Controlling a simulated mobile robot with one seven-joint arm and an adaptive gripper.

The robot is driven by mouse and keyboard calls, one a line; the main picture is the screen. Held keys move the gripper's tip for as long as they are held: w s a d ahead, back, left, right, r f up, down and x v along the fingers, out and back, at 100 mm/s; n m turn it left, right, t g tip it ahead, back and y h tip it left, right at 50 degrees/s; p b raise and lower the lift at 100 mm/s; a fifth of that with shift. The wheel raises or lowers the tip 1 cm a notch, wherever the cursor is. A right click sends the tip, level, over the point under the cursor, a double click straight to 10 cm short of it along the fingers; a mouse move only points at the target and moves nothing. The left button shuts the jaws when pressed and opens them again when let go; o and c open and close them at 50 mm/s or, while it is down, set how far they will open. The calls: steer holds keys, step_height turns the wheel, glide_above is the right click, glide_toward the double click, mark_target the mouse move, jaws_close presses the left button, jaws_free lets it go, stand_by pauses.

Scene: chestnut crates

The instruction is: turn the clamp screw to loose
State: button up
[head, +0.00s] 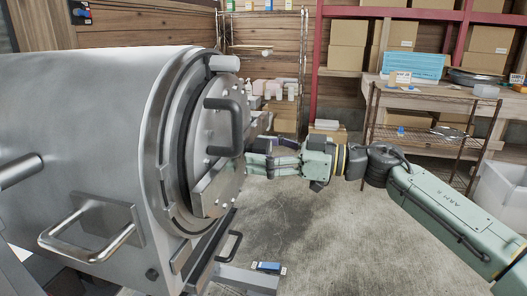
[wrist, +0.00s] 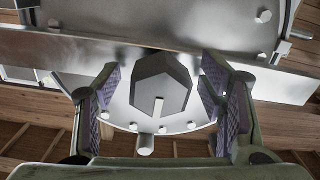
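A large steel cylinder (head: 90,115) lies at the left in the head view, with a round bolted door (head: 228,135) on its end. The clamp screw appears to be the dark faceted knob (wrist: 162,85) with a pale mark, in front of a flat steel bar (wrist: 265,82) in the wrist view. My gripper (wrist: 160,85) is open, with one padded finger on each side of the knob. Gaps show between the knob and both fingers. In the head view my gripper (head: 262,158) is at the door's right side, and the knob cannot be made out.
A black door handle (head: 235,125) stands out just left of my gripper. A steel handle (head: 90,235) sticks out from the cylinder's side. A wire cart (head: 430,130) and shelves with boxes (head: 345,45) stand behind. The concrete floor below my arm is mostly clear.

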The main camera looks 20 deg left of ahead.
steer(key=c, duration=1.1)
